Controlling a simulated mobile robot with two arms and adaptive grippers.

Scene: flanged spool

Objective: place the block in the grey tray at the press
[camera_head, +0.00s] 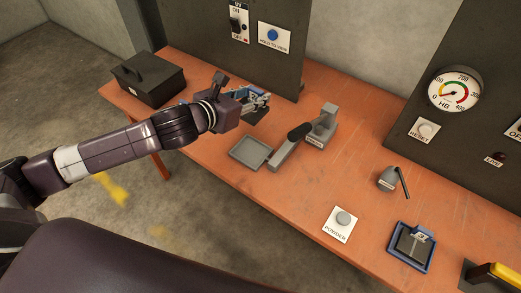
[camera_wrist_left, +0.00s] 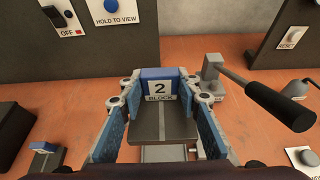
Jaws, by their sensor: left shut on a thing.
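My left gripper (camera_head: 262,98) is shut on a dark grey block with a blue back part and a white label reading "2 BLOCK", which shows between the blue finger pads in the left wrist view (camera_wrist_left: 162,118). The block is held above the table. The empty grey tray (camera_head: 247,151) lies on the table just in front of the gripper in the head view. The grey press (camera_head: 320,128) with its dark-handled lever (camera_head: 292,142) stands to the right of the tray. In the left wrist view the tray is mostly hidden under the block. My right gripper is not in view.
A black lidded box (camera_head: 148,80) stands at the table's left end. A powder button (camera_head: 343,222), a small lever device (camera_head: 391,180) and a blue-framed holder with block 3 (camera_head: 411,246) are at the right. Upright dark panels (camera_head: 250,55) stand behind.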

